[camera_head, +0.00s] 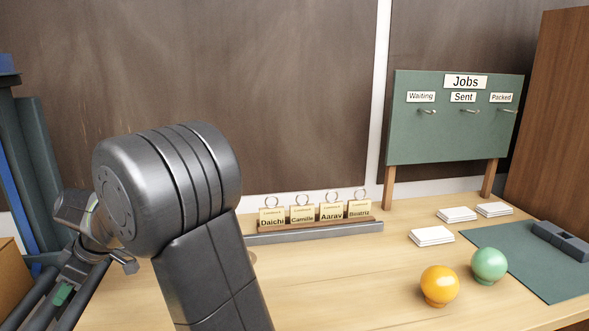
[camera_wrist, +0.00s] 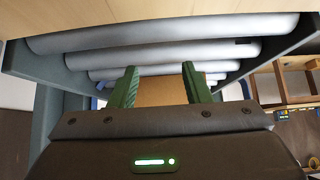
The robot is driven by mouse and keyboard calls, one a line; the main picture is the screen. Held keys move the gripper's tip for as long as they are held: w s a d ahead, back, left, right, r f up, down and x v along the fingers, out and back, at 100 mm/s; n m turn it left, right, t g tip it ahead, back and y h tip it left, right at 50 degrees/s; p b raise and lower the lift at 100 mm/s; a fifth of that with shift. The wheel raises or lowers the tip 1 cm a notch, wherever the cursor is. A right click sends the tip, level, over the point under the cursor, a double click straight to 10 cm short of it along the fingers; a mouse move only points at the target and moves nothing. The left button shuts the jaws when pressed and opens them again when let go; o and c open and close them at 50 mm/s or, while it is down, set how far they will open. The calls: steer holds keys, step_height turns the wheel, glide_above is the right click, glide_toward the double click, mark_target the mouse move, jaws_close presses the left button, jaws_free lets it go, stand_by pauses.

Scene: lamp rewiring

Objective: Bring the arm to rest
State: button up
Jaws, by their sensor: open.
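My arm stands large in the left half of the head view, folded in front of the table. My gripper points down and left there, beyond the table's left side, with part of it behind my arm link. In the wrist view my gripper (camera_wrist: 160,85) shows two green fingers, wide apart, with nothing between them. Beyond the fingers lie grey rollers (camera_wrist: 160,27) in a blue-grey frame, and a brown cardboard surface. I cannot tell how near the fingers are to them.
The wooden table (camera_head: 340,275) holds named tags (camera_head: 302,215) in a rack, white card stacks (camera_head: 432,236), an orange knob (camera_head: 439,284), a green knob (camera_head: 488,265) and a green mat (camera_head: 530,262). A Jobs board (camera_head: 455,130) with empty hooks stands behind. The table's middle is clear.

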steer(key=shift+a+r, duration=0.2)
steer(key=d, duration=0.1)
steer(key=w+d+r, duration=0.1)
steer(key=d, duration=0.1)
steer(key=d+r, duration=0.1)
steer(key=shift+w+d+r+b, duration=0.15)
steer(key=shift+d+r+b, duration=0.05)
steer(key=shift+d+b, duration=0.2)
steer(key=a+f, duration=0.1)
steer(key=s+a, duration=0.1)
steer(key=a, duration=0.1)
steer(key=a+f, duration=0.1)
steer(key=a, duration=0.1)
steer(key=shift+s+a+f+p, duration=0.1)
steer(key=shift+s+f+p, duration=0.2)
steer(key=shift+s+p, duration=0.1)
steer(key=w+d, duration=0.2)
steer(key=d, duration=0.5)
steer(key=w+d, duration=0.2)
steer(key=d, duration=0.6)
steer(key=w+d+p, duration=0.1)
steer(key=w+d, duration=0.1)
steer(key=d, duration=0.5)
steer(key=shift+w+d+f, duration=0.1)
steer(key=shift+w+d, duration=0.1)
steer(key=shift+w, duration=0.1)
